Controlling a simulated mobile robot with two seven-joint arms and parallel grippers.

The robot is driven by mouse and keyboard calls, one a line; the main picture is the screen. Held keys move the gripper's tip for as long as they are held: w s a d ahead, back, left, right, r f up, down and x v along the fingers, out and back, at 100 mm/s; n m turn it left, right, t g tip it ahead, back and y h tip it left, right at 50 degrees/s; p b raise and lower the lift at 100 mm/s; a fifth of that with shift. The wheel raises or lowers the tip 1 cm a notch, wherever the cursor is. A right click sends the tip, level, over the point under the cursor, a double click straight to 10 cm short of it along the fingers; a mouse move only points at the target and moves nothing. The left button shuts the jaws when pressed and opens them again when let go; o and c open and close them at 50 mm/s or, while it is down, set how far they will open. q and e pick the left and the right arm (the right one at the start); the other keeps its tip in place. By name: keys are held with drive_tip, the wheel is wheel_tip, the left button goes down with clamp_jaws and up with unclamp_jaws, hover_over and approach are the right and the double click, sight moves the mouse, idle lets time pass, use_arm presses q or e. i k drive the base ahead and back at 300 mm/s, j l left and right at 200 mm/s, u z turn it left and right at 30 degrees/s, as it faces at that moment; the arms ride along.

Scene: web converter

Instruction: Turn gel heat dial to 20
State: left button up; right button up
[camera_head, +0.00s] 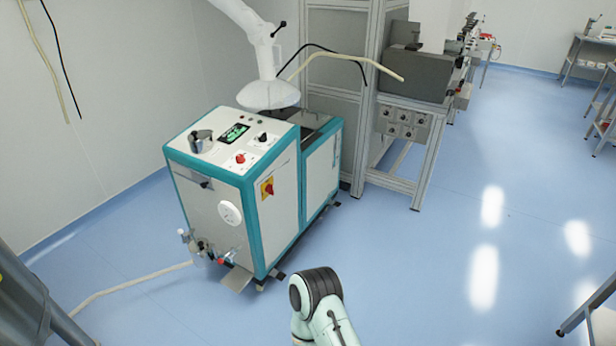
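A white and teal machine (214,200) stands left of centre on the floor. Its top panel has a lit green display (235,133), a black knob (263,138) and a red button (240,158). A white round dial (229,214) is on its front face. Labels and scale marks are too small to read, so I cannot tell which control is the gel heat dial or its setting. A pale arm link of mine (318,300) with a dark band shows at the bottom centre, apart from the machine. Neither gripper shows.
A red and yellow switch (268,189) is on the machine's side. Valves (205,247) and a pale hose (130,285) are at its lower front. A white extraction hood (268,95) hangs just behind it. A metal frame (340,70) stands behind. Blue floor (410,270) is clear to the right.

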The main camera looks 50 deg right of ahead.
sight(240, 159)
drive_tip(key=z, duration=1.3)
drive_tip(key=i+j+u, duration=0.15)
drive_tip(key=i, duration=0.15)
drive_tip(key=l, duration=0.05)
